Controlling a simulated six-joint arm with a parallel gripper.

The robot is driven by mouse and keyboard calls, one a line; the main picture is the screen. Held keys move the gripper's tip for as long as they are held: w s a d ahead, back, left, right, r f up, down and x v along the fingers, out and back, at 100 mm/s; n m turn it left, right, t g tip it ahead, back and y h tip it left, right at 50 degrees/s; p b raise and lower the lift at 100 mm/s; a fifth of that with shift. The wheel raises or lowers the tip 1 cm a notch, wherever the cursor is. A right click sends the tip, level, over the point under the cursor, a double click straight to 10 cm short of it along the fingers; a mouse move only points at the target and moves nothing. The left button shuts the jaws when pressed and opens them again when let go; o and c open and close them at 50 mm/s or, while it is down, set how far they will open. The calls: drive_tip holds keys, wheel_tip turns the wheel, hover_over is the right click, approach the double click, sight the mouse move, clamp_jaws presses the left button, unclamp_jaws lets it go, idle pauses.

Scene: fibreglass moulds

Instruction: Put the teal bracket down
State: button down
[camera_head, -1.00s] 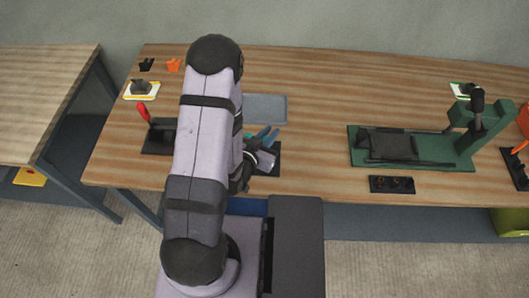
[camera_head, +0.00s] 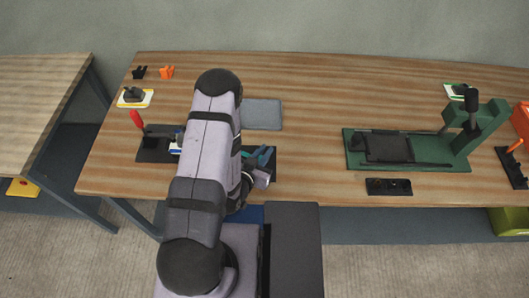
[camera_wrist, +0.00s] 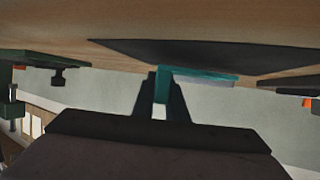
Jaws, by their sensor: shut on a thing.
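The teal bracket (camera_wrist: 205,76) is between the fingers of my gripper (camera_wrist: 161,96) in the wrist view. My gripper is shut on it. The bracket's long arm points to the right there, close to a dark flat mat (camera_wrist: 210,54); I cannot tell whether it touches. In the head view the bracket (camera_head: 264,155) shows just right of my arm, over the dark mat (camera_head: 269,171). My gripper (camera_head: 253,166) is partly hidden there by my arm.
A grey tray (camera_head: 262,114) lies behind the mat. A dark base with a red-handled clamp (camera_head: 137,119) stands left of my arm. A green press fixture (camera_head: 408,150) and a dark holder (camera_head: 389,187) are to the right. Bare table lies between the mat and fixture.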

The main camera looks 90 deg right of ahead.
drive_tip(key=shift+f, duration=0.45)
drive_tip(key=shift+f, duration=0.1)
drive_tip(key=shift+f, duration=0.1)
drive_tip(key=c, duration=1.8)
unclamp_jaws()
drive_tip(key=shift+o, duration=0.2)
drive_tip(key=shift+r, duration=0.3)
drive_tip(key=shift+w+a+f, duration=0.1)
drive_tip(key=shift+a, duration=0.15)
drive_tip(key=shift+b+v, duration=0.55)
drive_tip(key=shift+v, duration=2)
